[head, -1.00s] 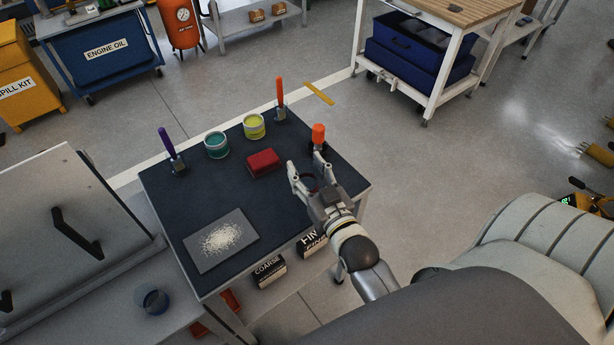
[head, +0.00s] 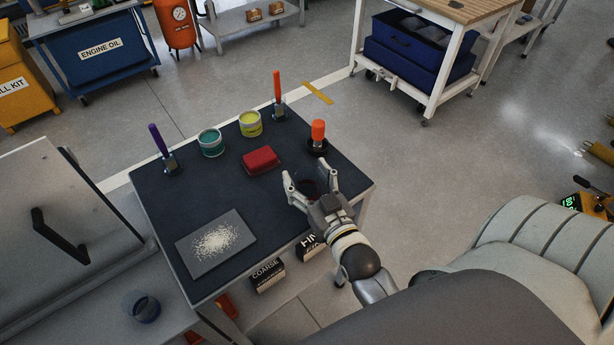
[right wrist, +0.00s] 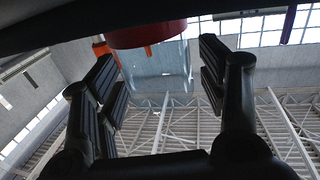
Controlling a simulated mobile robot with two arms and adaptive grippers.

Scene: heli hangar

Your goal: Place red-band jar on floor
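The red-band jar (head: 308,187) stands on the dark top of the work table (head: 227,188), near its right edge, partly hidden by my right gripper. In the right wrist view the clear jar with its red band (right wrist: 155,62) shows between the fingers, with a visible gap to the right-hand finger. My right gripper (head: 306,173) is open, its fingers on either side of the jar. My left gripper is out of view. Grey floor (head: 440,190) lies right of and behind the table.
Near the jar are a red block (head: 261,159) and an orange-topped tool (head: 318,132). Teal (head: 211,142) and yellow (head: 250,123) containers stand farther back. A blue-banded jar (head: 144,307) sits on the lower left bench. A yellow strip (head: 318,93) lies on the floor behind the table.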

